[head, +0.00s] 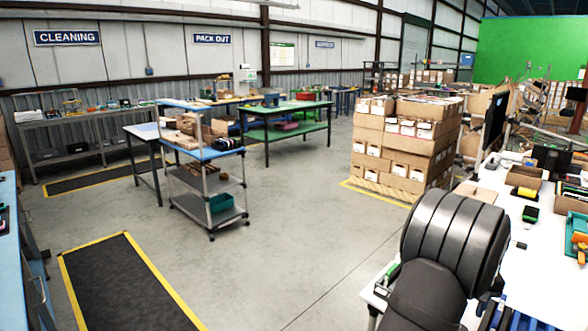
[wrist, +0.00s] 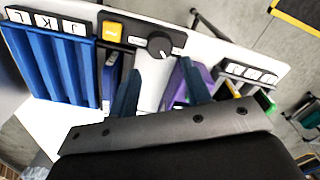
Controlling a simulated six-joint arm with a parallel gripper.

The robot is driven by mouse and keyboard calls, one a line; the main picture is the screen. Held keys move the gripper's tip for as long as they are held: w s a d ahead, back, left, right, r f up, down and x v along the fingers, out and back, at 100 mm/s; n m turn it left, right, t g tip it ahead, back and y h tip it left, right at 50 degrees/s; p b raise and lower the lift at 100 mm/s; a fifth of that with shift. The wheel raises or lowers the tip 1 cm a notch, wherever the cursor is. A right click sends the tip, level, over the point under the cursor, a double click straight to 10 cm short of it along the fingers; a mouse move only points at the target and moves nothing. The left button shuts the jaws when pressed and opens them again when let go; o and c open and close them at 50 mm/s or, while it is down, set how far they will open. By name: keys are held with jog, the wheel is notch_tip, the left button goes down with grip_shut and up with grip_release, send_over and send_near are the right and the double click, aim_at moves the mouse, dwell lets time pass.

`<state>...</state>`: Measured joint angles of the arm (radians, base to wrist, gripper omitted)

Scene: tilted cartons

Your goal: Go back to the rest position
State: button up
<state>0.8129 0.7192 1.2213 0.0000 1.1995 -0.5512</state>
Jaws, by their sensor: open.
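My gripper (wrist: 159,70) shows in the wrist view with its two dark teal fingers spread apart. It is open, and only a strip of white surface shows between the fingers. A purple piece (wrist: 177,86) lies beside the right finger; I cannot tell whether they touch. A blue slotted rack (wrist: 50,68) with letter labels L, K and J is left of the fingers. Beyond the fingertips is a panel with a black knob (wrist: 159,44) and a yellow square (wrist: 112,31). In the head view my dark arm fills the lower right and the gripper's fingers are hidden.
A white worktable (head: 545,265) on the right holds small boxes and devices, including a yellow-and-black item (head: 524,192). Stacked cartons (head: 405,145) stand behind it. A shelf cart (head: 208,185) and a green-topped table (head: 285,110) stand further left. The grey floor between is clear.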

notch_tip(320, 180, up, 10)
jog(key=r, duration=0.1)
notch_tip(320, 180, down, 18)
jog(key=shift+r, duration=0.1)
jog(key=shift+r+m, duration=0.15)
jog(key=shift+m, duration=1.45)
jog(key=m, duration=0.5)
jog(key=shift+s+m, duration=0.1)
jog(key=shift+m, duration=0.2)
notch_tip(320, 180, up, 8)
jog(key=shift+r, duration=0.1)
jog(key=shift+o, duration=0.5)
